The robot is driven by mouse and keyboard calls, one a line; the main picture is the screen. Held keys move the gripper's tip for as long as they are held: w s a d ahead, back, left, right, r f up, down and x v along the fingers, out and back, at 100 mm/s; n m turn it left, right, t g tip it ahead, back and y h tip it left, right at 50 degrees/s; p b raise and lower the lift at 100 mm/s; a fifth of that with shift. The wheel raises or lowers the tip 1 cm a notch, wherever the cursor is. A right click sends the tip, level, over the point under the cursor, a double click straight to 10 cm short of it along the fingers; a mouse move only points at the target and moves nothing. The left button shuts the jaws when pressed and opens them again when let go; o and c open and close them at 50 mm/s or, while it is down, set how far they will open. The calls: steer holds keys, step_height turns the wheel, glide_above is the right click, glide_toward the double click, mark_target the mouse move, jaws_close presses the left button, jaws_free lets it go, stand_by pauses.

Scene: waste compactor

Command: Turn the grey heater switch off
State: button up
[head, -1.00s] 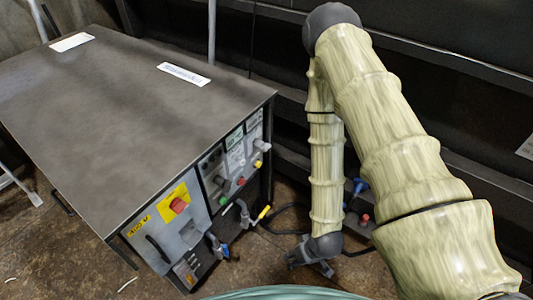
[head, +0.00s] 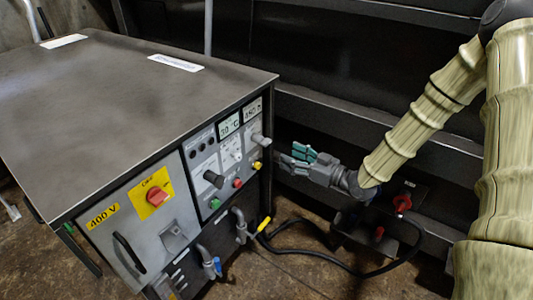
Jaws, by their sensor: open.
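The control panel (head: 230,158) is on the front of a dark metal cabinet. A light grey knob (head: 260,140) sticks out near its right edge, below a display. A dark grey knob (head: 213,179) is further left on the same panel. I cannot read which one is labelled for the heater, nor the exact setting of either. My gripper (head: 291,156), with teal finger pads, is open and empty. It points left toward the panel's right edge and appears apart from the light grey knob.
A red switch (head: 157,196) on a yellow plate is on the left panel. Green, red and yellow buttons sit below the knobs. Pipes with blue and yellow handles (head: 264,224) jut out below. A black cable (head: 300,265) crosses the floor; dark rails stand behind my arm.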

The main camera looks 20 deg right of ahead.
mark_target(266, 141)
steer(key=x, duration=0.3)
steer(key=b+x, duration=0.1)
steer(key=x, duration=0.3)
steer(key=r+b+x, duration=0.1)
steer(key=x, duration=0.2)
steer(key=shift+w+a, duration=0.15)
steer(key=shift+w, duration=0.2)
steer(key=c, duration=1)
